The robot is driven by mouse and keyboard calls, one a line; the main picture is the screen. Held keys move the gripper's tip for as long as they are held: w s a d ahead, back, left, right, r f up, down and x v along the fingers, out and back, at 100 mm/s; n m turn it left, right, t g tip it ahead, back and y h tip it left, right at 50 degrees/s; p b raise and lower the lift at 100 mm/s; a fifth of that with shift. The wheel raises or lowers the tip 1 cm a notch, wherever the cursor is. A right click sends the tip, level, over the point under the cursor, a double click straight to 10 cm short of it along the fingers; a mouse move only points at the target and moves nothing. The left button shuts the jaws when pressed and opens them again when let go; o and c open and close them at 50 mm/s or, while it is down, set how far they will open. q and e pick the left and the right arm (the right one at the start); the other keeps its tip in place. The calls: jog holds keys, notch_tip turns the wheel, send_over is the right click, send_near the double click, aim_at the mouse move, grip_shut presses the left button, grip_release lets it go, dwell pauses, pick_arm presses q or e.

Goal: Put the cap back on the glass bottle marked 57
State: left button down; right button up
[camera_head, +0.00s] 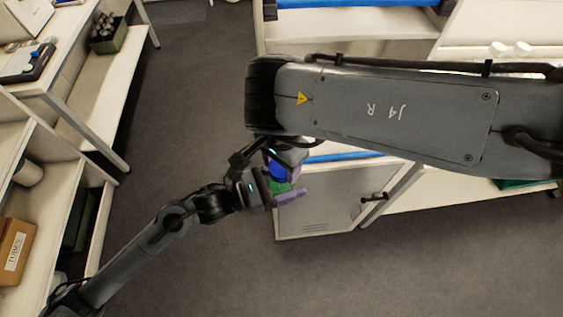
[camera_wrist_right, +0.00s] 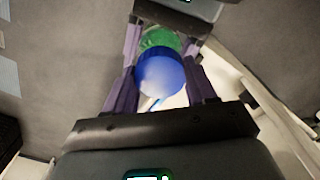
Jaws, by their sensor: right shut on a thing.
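A blue cap (camera_head: 277,169) is between the purple fingers of my right gripper (camera_wrist_right: 160,82). It also shows in the right wrist view (camera_wrist_right: 159,74). My right gripper is shut on it. Green glass, taken as the bottle (camera_wrist_right: 160,40), sits directly beyond the cap in the wrist view, and in the head view it shows just below the cap (camera_head: 280,187). My left gripper (camera_head: 284,190) has its purple fingers on either side of the bottle and appears shut on it. The cap lines up with the bottle; whether they touch cannot be told. No number is readable.
Both grippers are held over the grey floor, in front of a low white cabinet (camera_head: 330,215). White shelving with a box (camera_head: 14,250) is at the left. A table with a dark rack (camera_head: 108,36) stands upper left. A bench is at the right.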

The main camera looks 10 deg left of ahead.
jog(key=m, duration=1.3)
jog(key=shift+m, duration=0.3)
jog(key=m, duration=0.4)
jog(key=shift+m, duration=0.4)
jog(key=m, duration=0.7)
jog(key=shift+f, duration=0.1)
jog(key=m, duration=0.4)
jog(key=shift+m, duration=0.3)
jog(key=m, duration=1)
jog(key=shift+m, duration=0.4)
jog(key=m, duration=0.5)
jog(key=shift+m, duration=0.4)
jog(key=o, duration=1.2)
jog(key=shift+c, duration=0.2)
jog(key=shift+r, duration=2.25)
